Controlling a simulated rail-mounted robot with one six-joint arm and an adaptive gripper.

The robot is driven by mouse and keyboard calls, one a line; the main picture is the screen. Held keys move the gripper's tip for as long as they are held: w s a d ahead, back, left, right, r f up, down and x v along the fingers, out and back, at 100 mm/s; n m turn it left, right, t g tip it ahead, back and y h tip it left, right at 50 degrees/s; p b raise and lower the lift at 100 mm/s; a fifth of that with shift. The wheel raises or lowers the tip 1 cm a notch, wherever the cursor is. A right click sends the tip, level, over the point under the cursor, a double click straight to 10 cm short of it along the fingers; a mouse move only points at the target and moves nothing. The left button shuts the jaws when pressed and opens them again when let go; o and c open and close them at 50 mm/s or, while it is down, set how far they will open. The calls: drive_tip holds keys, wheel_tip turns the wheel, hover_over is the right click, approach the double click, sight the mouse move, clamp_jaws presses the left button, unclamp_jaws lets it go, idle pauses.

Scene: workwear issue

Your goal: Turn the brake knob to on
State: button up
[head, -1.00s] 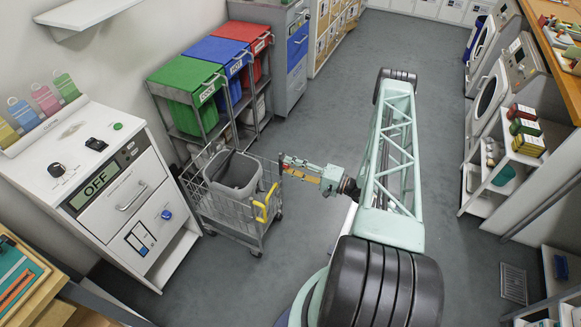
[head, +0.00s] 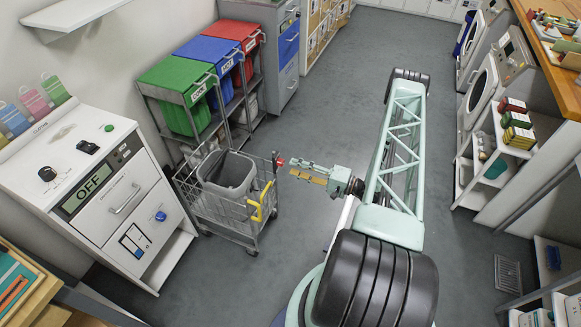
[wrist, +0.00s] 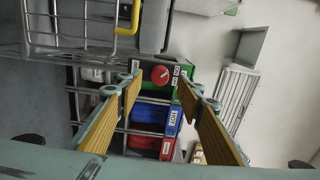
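A red round knob (head: 280,162) sits at the far right corner of the wire cart (head: 225,208). In the wrist view the red knob (wrist: 161,75) faces me between my fingers, with a small pale mark across it and small black-and-white labels beside it; I cannot read them. My gripper (head: 291,171) is just right of the knob, pointing at it, with a small gap. In the wrist view my gripper (wrist: 158,84) is open, its two yellow-padded fingers wide apart and empty.
The cart holds a grey bin (head: 230,175) and has a yellow handle (head: 262,203). Green (head: 180,80), blue (head: 213,60) and red (head: 245,40) bins stand behind it. A white cabinet (head: 110,205) reading OFF is at left. The floor (head: 330,110) beyond my arm is clear.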

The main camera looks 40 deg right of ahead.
drive_tip(key=v, duration=0.6)
idle(0.6)
idle(0.3)
